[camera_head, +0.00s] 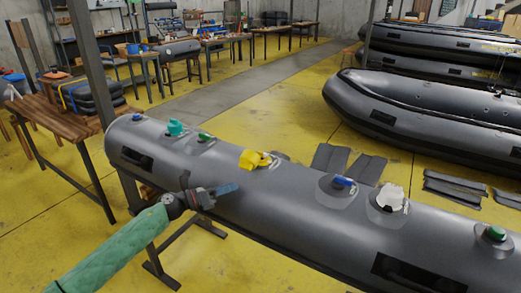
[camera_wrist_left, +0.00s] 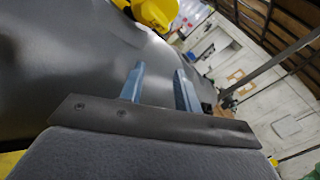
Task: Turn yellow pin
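The yellow pin (camera_head: 252,159) sits on top of the grey inflatable tube (camera_head: 300,205), near the middle of the head view. It also shows at the top edge of the left wrist view (camera_wrist_left: 155,13), partly cut off by the frame. My left gripper (camera_head: 228,189) is in front of the tube, below and to the left of the pin, and apart from it. Its two blue fingers (camera_wrist_left: 160,85) stand apart with nothing between them in the left wrist view. My right gripper is in neither view.
Other fittings stand along the tube: teal (camera_head: 175,127) and green (camera_head: 205,137) ones to the left, blue (camera_head: 343,182) and white (camera_head: 391,197) ones to the right. A stand holds the tube. A wooden table (camera_head: 60,118) is at left; inflatable boats (camera_head: 430,105) lie behind right.

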